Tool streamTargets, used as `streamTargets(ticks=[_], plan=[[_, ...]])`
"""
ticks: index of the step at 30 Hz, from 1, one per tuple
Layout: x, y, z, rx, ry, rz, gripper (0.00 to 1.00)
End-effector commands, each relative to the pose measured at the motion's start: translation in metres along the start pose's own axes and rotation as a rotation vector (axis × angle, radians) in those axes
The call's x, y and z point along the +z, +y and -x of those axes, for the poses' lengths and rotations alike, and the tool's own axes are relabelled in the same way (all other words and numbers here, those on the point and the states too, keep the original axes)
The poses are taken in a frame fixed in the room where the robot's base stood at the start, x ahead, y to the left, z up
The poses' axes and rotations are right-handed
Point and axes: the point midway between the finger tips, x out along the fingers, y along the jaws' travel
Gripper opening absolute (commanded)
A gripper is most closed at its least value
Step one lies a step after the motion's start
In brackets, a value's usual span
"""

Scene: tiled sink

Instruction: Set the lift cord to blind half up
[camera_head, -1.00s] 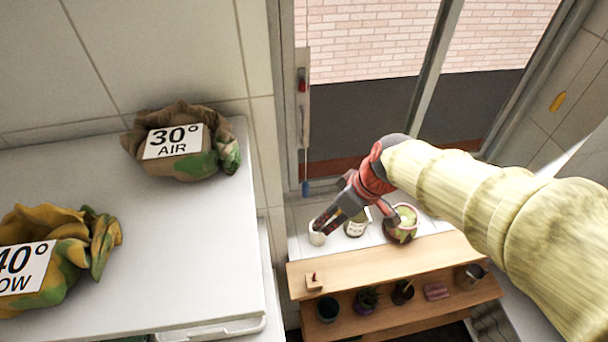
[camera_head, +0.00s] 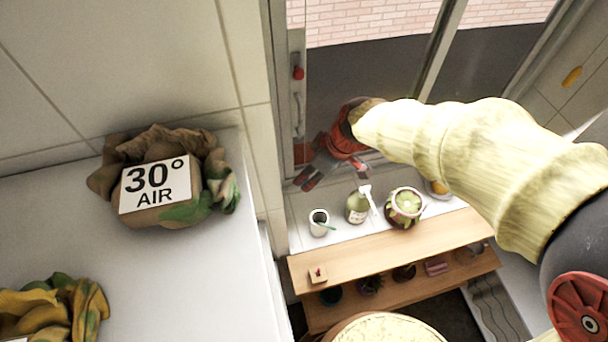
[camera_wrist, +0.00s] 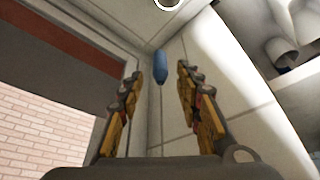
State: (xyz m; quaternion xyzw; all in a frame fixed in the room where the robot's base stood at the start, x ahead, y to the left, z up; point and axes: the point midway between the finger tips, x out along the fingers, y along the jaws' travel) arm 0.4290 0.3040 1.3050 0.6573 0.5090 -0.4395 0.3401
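My gripper (camera_head: 308,181) is beside the left edge of the window, above the white ledge. In the wrist view its two yellow fingers (camera_wrist: 158,80) are spread apart with an open gap. A blue cord end (camera_wrist: 160,66) shows in that gap, near the fingertips; I cannot tell whether it is between them or beyond. No contact shows. In the head view the blue end is not visible. A red piece (camera_head: 298,73) sits on the window's left frame, above my gripper. No blind slats can be made out across the glass.
A white cup (camera_head: 318,220), a bottle (camera_head: 356,208) and a patterned pot (camera_head: 404,207) stand on the ledge below my gripper. A wooden shelf (camera_head: 390,247) is in front. A cloth bundle labelled 30° AIR (camera_head: 160,190) lies on the white counter at left.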

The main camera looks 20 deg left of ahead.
Motion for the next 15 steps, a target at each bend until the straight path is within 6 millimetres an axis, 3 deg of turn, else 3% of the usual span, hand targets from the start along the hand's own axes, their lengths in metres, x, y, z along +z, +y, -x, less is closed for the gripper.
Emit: streamTargets(ticks=[6,15], plan=[[-0.001,0.0,-0.028,-0.001,-0.001,0.0,0.35],[0.0,0.0,-0.037,0.001,0.0,-0.001,0.35]])
